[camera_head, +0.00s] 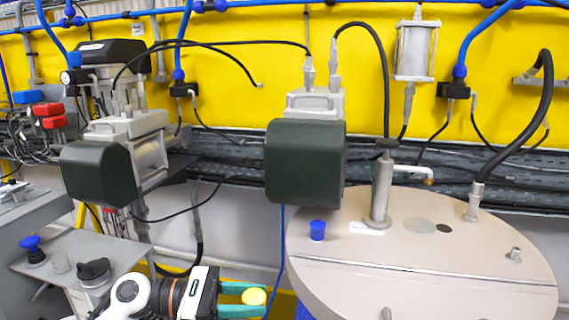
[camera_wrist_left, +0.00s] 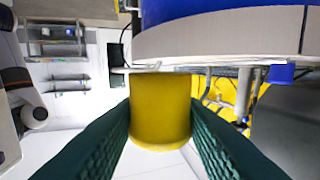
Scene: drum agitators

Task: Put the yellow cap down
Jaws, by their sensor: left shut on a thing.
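The yellow cap (camera_head: 254,297) is held between the teal fingers of my left gripper (camera_head: 243,299) at the bottom of the head view. The cap also shows large in the left wrist view (camera_wrist_left: 160,110), with a dark green finger pressed on each side of it. The gripper is left of the round beige drum lid (camera_head: 450,268), apart from it. The drum's rim (camera_wrist_left: 220,42) shows in the wrist view beyond the cap. My right gripper is not in either view.
A blue cap (camera_head: 317,230) stands on the lid near its left edge. A grey pipe fitting (camera_head: 381,190) rises from the lid. A grey bench (camera_head: 75,255) with knobs stands at the left. Dark green motor boxes (camera_head: 305,160) hang behind. The lid's front area is mostly clear.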

